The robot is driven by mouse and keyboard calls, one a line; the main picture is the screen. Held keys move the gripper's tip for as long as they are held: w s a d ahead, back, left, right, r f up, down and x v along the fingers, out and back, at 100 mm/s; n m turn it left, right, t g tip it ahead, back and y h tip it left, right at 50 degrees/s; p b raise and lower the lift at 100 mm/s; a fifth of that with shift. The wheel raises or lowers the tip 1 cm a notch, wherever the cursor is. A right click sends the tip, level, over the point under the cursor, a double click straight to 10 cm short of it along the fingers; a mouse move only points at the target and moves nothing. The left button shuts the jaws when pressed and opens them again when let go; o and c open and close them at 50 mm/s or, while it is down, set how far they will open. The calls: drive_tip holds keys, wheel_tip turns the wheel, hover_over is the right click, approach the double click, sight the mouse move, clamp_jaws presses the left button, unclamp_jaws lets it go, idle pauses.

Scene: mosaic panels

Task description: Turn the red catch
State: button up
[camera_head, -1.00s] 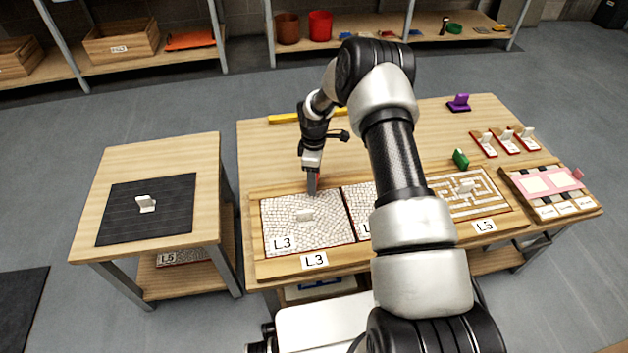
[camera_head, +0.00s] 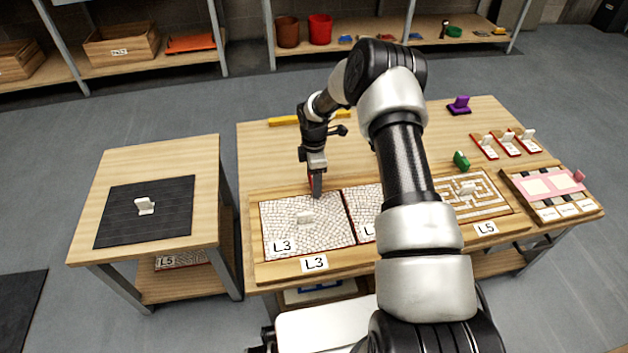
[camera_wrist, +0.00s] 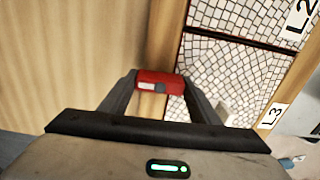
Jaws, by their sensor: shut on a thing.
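The red catch (camera_wrist: 153,79) lies between the fingertips of my gripper in the wrist view, at the wooden frame edge of the mosaic panels. My gripper (camera_wrist: 156,84) is shut on it, one finger on each side. In the head view my gripper (camera_head: 316,192) points down at the back edge of the panel marked L3 (camera_head: 285,222). There the catch is mostly hidden by the fingers; only a sliver of red shows. I cannot tell its exact angle.
A second mosaic panel (camera_head: 361,205) adjoins L3, partly hidden by my arm. A white maze panel (camera_head: 490,205) marked L5 is further right.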

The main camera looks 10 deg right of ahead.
drive_tip(key=o, duration=1)
drive_tip(key=shift+o, duration=0.2)
wheel_tip(320, 180, up, 17)
drive_tip(key=p, duration=0.4)
drive_tip(key=shift+r, duration=0.2)
